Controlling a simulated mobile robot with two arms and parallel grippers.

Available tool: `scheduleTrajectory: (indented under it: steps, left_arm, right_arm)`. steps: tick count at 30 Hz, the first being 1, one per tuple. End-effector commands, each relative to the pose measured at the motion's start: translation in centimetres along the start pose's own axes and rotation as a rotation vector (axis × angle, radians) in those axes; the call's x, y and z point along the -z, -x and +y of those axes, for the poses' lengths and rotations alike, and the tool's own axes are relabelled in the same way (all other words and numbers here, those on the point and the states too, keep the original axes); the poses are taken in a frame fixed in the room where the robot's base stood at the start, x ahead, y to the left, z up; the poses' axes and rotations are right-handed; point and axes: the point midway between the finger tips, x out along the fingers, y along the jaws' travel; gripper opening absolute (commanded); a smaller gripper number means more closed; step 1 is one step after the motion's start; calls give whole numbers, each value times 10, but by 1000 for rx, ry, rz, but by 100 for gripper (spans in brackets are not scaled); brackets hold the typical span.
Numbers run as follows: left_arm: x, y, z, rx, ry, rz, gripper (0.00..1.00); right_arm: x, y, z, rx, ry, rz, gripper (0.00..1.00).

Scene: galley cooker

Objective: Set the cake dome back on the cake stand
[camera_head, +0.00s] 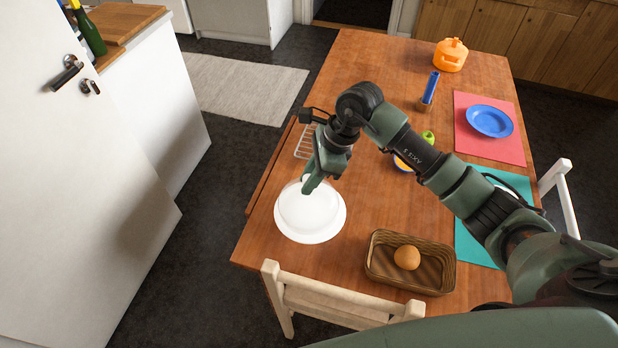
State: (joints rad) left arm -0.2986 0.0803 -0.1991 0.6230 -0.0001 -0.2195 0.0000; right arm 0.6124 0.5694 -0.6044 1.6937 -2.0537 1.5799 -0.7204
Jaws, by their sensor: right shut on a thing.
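The cake dome (308,204) is pale and rounded, near the left front corner of the wooden table. Below it shows the white rim of the cake stand (311,238). The dome appears centred over the stand; from this angle I cannot tell whether it touches the stand or hangs just above it. My right gripper (313,184) is on top of the dome, shut on it, fingers pointing down. The gripper hides the dome's knob. My left gripper is not in view.
A wicker basket (381,267) with a round bread roll (407,257) is right of the stand. A wire rack (304,143) lies behind my right gripper. A white chair (330,299) stands at the front edge. A blue plate (489,121) and orange jug (450,56) are farther back.

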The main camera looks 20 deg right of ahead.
Motion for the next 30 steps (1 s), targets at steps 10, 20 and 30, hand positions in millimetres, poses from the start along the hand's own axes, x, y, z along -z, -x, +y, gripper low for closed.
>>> scheduleTrajectory:
  steps: [10,20,30]
  left_arm:
    - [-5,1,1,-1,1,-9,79]
    - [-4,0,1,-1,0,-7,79]
    - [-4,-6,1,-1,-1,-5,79]
  right_arm:
    - [4,-8,0,2,2,-1,0]
    - [4,-9,0,1,2,0,43]
    - [4,9,-2,5,2,1,43]
